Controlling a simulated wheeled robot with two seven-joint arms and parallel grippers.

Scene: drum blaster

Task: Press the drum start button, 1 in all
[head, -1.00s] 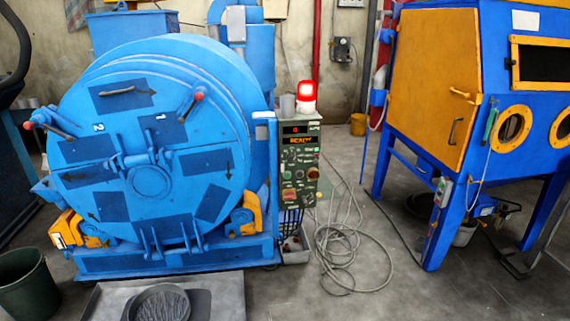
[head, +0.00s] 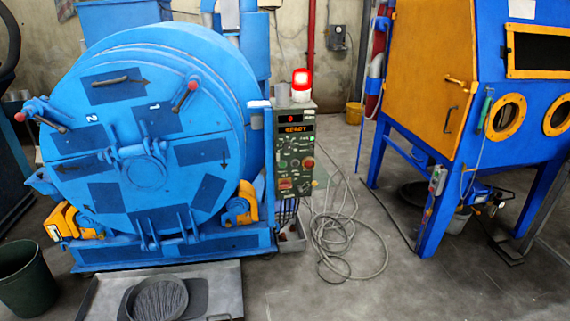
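The drum blaster (head: 140,170) is a large blue machine with a round door, closed, at the left of the head view. Its control panel (head: 295,160) is a narrow grey-green box on the machine's right side. The panel has a lit display (head: 296,128) that seems to read "READY", several small buttons, and a larger red knob (head: 308,162). A green button (head: 312,138) shows near the panel's right edge; its label is too small to read. A red lamp (head: 301,80) glows on top of the panel. Neither of my grippers is in view.
A grey tray (head: 225,285) with a round dark pan (head: 157,300) lies on the floor before the drum. A dark bucket (head: 25,280) stands at left. Loose cable (head: 345,245) coils on the floor right of the panel. A blue and orange cabinet (head: 430,90) stands at right.

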